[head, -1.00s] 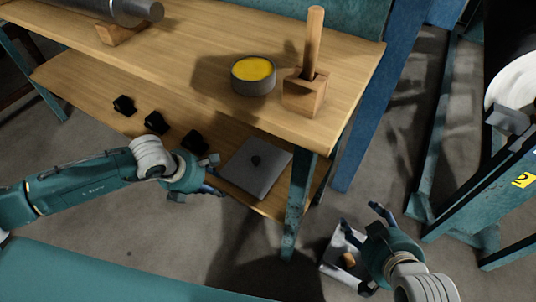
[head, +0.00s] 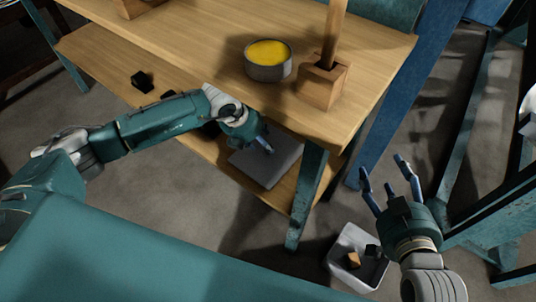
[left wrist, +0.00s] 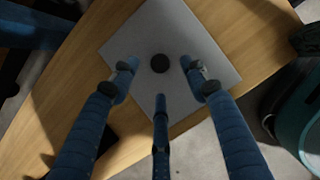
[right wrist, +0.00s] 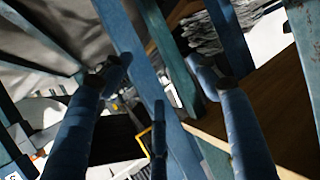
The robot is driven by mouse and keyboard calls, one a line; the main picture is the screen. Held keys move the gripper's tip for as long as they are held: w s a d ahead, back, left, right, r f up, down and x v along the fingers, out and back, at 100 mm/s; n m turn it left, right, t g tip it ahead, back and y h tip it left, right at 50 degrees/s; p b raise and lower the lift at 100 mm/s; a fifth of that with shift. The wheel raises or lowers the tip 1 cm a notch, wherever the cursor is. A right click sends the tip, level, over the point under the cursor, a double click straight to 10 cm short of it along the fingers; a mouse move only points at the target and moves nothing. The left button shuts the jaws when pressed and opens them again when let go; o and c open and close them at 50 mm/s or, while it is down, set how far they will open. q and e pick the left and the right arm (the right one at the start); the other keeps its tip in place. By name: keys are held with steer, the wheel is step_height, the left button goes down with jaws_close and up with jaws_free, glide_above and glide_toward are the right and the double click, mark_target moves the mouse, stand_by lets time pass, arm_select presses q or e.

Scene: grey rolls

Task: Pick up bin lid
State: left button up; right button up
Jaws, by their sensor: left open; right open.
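The bin lid (head: 268,163) is a flat grey square plate lying on the lower shelf of the workbench. In the left wrist view the lid (left wrist: 188,40) shows a round black knob (left wrist: 160,63) at its middle. My left gripper (head: 266,142) is over the lid in the head view, and covers the knob there. In the left wrist view its open fingers (left wrist: 160,85) stand around the knob's near side, with nothing between them. My right gripper (head: 390,178) is open and empty, raised above the floor to the right of the bench.
An open white bin (head: 350,240) with small blocks inside stands on the floor below my right gripper. The bench top (head: 210,60) overhangs the shelf (head: 115,68) and carries a round yellow-filled tin (head: 268,62) and a wooden block (head: 322,85) with a handle. A bench leg (head: 307,195) stands right of the lid.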

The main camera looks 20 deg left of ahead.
arm_select(q)
steer(key=b+x, duration=0.1)
steer(key=x, duration=0.3)
steer(key=shift+w+f, duration=0.1)
steer(key=shift+f, duration=0.2)
steer(key=shift+w+d+f+b, duration=0.1)
steer(key=shift+d+f+b, duration=0.1)
steer(key=shift+b, duration=0.1)
jaws_close()
arm_select(e)
step_height(320, 180, up, 9)
steer(key=w+a+t+y, duration=0.1)
steer(key=w+t, duration=0.1)
steer(key=t, duration=0.2)
steer(key=shift+w+a+f, duration=0.15)
steer(key=shift+a+f, duration=0.05)
steer(key=shift+a, duration=0.15)
